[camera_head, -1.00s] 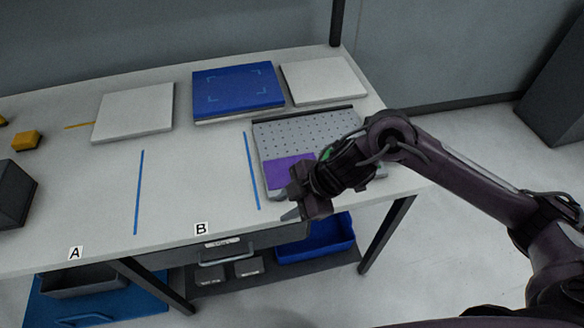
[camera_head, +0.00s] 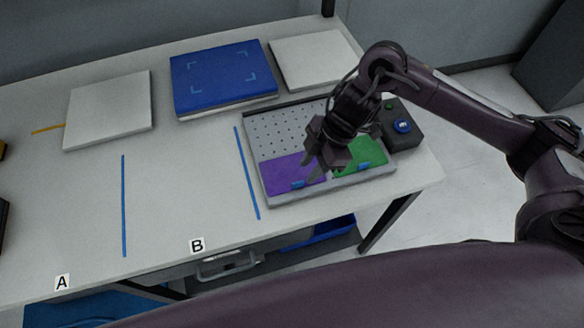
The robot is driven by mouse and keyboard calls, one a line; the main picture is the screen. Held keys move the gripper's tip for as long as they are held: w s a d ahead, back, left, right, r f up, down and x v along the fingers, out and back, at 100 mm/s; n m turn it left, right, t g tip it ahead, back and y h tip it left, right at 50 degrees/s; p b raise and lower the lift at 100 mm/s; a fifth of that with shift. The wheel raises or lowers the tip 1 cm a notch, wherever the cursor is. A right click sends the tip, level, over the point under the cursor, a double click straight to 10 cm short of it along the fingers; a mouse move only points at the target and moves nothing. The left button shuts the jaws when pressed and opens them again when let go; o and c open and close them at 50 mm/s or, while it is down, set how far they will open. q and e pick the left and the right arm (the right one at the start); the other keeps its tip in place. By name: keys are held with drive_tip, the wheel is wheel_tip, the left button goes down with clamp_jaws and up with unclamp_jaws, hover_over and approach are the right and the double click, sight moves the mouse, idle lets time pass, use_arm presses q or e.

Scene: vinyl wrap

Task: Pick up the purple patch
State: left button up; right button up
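The purple patch (camera_head: 283,175) lies flat on the front left part of a grey perforated tray (camera_head: 285,132), with a small blue tab (camera_head: 297,184) at its front edge. My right gripper (camera_head: 312,168) is above the tray with its fingers pointing down, over the right edge of the purple patch. Its fingers look apart with nothing between them. I cannot tell whether they touch the patch. A green patch (camera_head: 366,153) with a blue tab lies to the right, partly hidden by the gripper. My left gripper is not in view.
A dark box with a blue button (camera_head: 403,126) stands right of the tray. A blue panel (camera_head: 222,75) and white panels (camera_head: 108,108) lie at the back. Blue lines (camera_head: 124,205) mark the table, which is clear around labels A and B.

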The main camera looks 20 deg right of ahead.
sight(302, 181)
drive_tip(key=p+x, duration=0.1)
drive_tip(key=x, duration=0.2)
drive_tip(key=shift+s+f, duration=0.15)
drive_tip(key=shift+f, duration=0.2)
drive_tip(key=shift+a+f, duration=0.15)
drive_tip(key=shift+f, duration=0.3)
clamp_jaws()
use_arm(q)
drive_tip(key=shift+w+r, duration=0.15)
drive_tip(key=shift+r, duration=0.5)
